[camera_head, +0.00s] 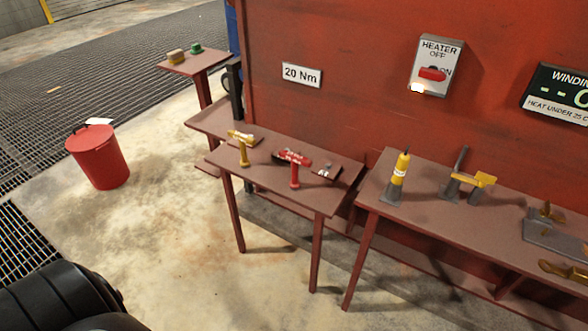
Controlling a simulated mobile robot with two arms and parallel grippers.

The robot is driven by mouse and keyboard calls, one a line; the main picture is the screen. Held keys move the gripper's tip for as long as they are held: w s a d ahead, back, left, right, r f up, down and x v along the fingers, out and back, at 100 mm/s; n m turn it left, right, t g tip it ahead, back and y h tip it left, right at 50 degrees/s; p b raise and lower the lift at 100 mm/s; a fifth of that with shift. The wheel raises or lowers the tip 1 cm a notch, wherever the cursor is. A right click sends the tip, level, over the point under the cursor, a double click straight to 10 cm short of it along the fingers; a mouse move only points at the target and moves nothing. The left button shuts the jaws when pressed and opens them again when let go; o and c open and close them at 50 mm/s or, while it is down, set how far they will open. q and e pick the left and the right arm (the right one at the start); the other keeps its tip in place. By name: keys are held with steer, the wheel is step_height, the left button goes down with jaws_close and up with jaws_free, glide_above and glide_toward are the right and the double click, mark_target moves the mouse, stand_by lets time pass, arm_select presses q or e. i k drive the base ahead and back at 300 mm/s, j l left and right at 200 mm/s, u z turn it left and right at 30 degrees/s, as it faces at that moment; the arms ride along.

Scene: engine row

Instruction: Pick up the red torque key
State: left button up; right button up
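The red torque key (295,170) stands on a small brown table (262,179) in front of the red wall, with its head on top and its handle pointing down to the tabletop. A similar yellow tool (243,150) stands to its left on the same table. Nothing touches the red key that I can see. Neither of my grippers is in view. A dark rounded part at the bottom left seems to be mine.
Small metal pieces (326,171) lie right of the red key. A second table (420,215) at the right holds a yellow-and-grey bottle-like tool (398,177) and a yellow-handled lever (474,181). A red bin (98,157) stands at left. The floor before the tables is clear.

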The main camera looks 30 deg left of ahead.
mark_target(295, 185)
steer(key=i+u, duration=0.15)
steer(key=u, duration=0.35)
steer(key=i+l+u, duration=0.1)
steer(key=u, duration=0.4)
steer(key=i+l+u, duration=0.15)
steer(key=u, duration=0.35)
steer(key=i+l, duration=0.1)
steer(key=i, duration=0.65)
steer(key=j+z, duration=0.3)
steer(key=j, duration=0.2)
steer(key=j+z, duration=0.35)
steer(key=j, duration=0.15)
steer(key=k+j+z, duration=0.3)
steer(key=j, duration=0.15)
steer(key=i+j, duration=0.05)
steer(key=i, duration=0.05)
